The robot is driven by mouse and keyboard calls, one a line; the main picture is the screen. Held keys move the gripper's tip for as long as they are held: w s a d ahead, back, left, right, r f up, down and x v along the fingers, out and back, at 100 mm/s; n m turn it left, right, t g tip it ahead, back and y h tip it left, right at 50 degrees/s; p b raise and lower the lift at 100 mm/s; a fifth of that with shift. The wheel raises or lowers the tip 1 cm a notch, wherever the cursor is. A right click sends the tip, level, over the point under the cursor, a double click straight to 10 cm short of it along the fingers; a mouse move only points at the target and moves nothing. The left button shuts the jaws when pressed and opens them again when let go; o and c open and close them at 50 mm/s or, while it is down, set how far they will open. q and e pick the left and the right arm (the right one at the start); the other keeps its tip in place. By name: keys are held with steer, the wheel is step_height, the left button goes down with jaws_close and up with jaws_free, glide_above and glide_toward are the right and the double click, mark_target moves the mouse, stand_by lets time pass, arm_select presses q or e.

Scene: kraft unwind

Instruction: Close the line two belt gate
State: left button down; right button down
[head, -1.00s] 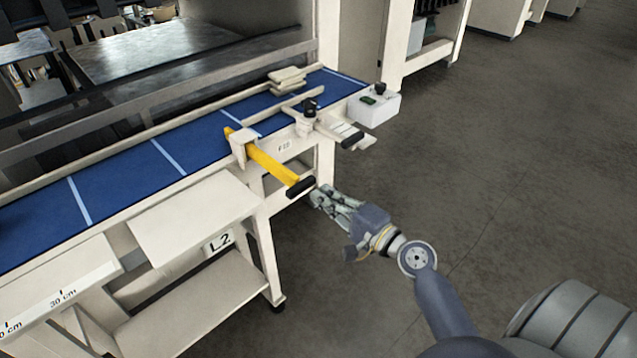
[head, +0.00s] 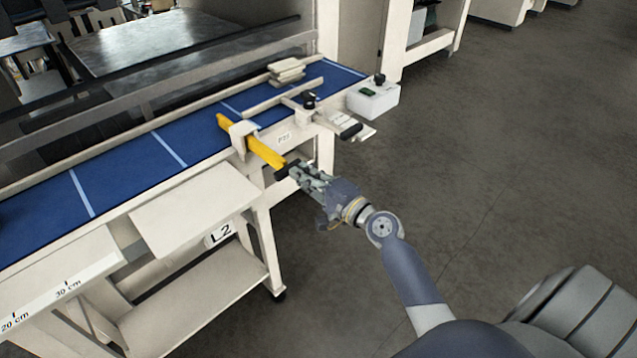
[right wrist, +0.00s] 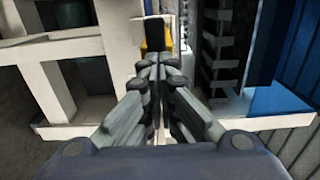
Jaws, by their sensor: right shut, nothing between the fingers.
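The belt gate is a yellow bar (head: 264,152) with a black end grip (head: 286,169), passing through a cream guide block (head: 241,131) on the side of the blue belt (head: 120,158). Its inner yellow tip (head: 222,121) reaches over the belt's near edge. My right gripper (head: 296,172) is shut and empty, its fingertips at the outer side of the black grip, seemingly touching it. In the right wrist view the shut fingertips (right wrist: 157,68) are in front of the black grip (right wrist: 154,35), with a little yellow showing beside it. My left gripper is out of view.
An "L2" label (head: 220,235) is on the frame below a cream side shelf (head: 195,208). A second, black-ended slide (head: 348,129) and a white control box (head: 373,98) are further along. The floor at right is clear.

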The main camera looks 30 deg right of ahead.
mark_target(269, 149)
steer(key=b+x, duration=0.2)
steer(key=x, duration=1.1)
steer(key=shift+f, duration=0.1)
steer(key=shift+r, duration=0.25)
steer(key=shift+a, duration=0.1)
